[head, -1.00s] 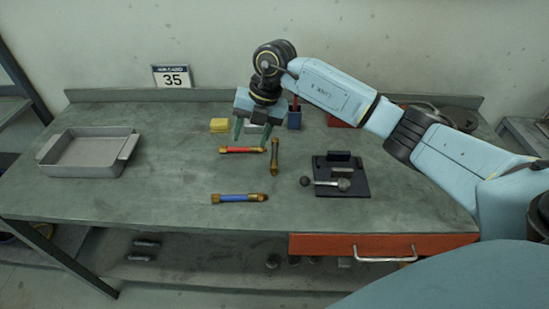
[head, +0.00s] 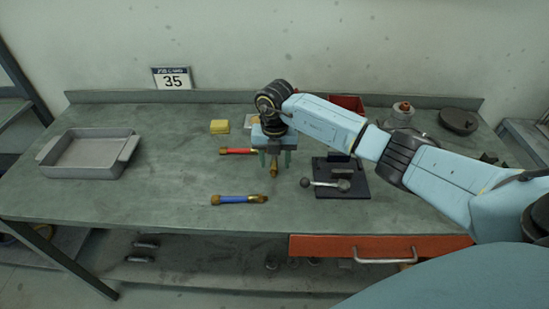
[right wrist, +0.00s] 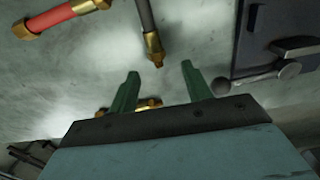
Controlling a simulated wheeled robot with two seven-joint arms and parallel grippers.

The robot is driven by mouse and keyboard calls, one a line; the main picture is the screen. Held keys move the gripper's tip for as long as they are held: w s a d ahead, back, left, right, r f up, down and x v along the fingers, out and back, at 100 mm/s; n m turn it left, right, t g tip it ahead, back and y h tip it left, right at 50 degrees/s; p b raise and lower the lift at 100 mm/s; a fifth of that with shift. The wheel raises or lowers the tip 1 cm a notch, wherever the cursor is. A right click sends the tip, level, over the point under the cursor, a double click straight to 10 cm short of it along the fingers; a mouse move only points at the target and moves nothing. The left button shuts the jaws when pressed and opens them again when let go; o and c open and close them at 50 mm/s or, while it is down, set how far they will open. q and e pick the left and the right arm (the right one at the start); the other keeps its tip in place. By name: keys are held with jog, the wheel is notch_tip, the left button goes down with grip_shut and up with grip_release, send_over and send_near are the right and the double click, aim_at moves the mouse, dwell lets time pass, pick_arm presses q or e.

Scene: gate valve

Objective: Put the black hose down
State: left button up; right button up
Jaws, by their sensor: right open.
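The black hose (head: 274,171) with brass ends lies on the bench; in the head view my right gripper covers most of it and its near brass end shows. In the right wrist view the black hose (right wrist: 147,18) lies ahead of the fingertips, its brass end pointing between them. My right gripper (head: 275,161) is open and empty over the hose, fingers pointing down; its two green fingers also show apart in the right wrist view (right wrist: 158,72). My left gripper is not in view.
A red hose (head: 238,151) lies to the left and a blue hose (head: 236,199) nearer the front. A dark plate with a ball-ended lever (head: 345,190) sits to the right. A grey tray (head: 128,152) stands at the left. The bench between tray and hoses is clear.

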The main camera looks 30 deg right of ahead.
aim_at(274, 170)
jog(key=shift+w+f, duration=0.15)
jog(key=shift+f, duration=1.75)
grip_shut()
